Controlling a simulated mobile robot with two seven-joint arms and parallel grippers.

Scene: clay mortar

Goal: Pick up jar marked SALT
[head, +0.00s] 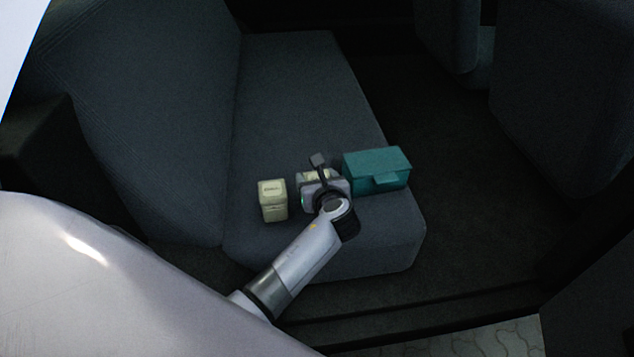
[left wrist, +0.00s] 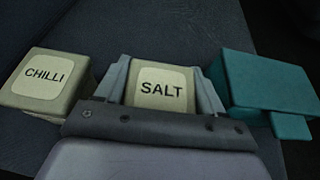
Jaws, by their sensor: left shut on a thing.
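The cream jar marked SALT (left wrist: 161,88) stands on the seat, its label readable in the left wrist view. In the head view only a bit of its top (head: 313,174) shows behind my gripper. My left gripper (head: 319,178) has its fingers on both sides of the jar and is shut on it. In the left wrist view the fingers (left wrist: 163,88) flank the jar, and the palm hides its lower part. My right gripper is not in view.
A cream jar marked CHILLI (left wrist: 44,75) stands left of the SALT jar, also in the head view (head: 273,200). A teal box (head: 377,170) sits close on the right. The grey seat (head: 295,90) is clear behind them. A backrest (head: 150,110) rises at the left.

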